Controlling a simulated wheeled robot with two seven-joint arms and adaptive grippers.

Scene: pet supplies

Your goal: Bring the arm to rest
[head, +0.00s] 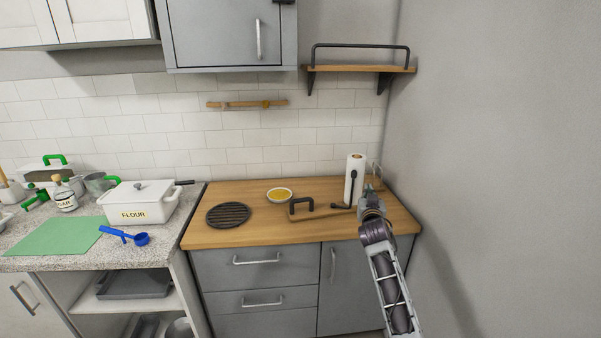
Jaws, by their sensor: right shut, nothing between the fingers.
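My right arm comes in from the lower right. Its right gripper (370,190) is over the right end of the wooden counter (255,235), just right of the white paper roll (355,178). The gripper is small in view and shut, with nothing held. I cannot tell whether it touches the counter or the roll. My left gripper is not in view.
The wooden counter bears a round black trivet (228,214), a bowl with yellow contents (279,195) and a black handle (300,204). At left are a flour box (140,201), blue scoop (125,236) and green mat (52,237). A grey wall (480,170) bounds the right.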

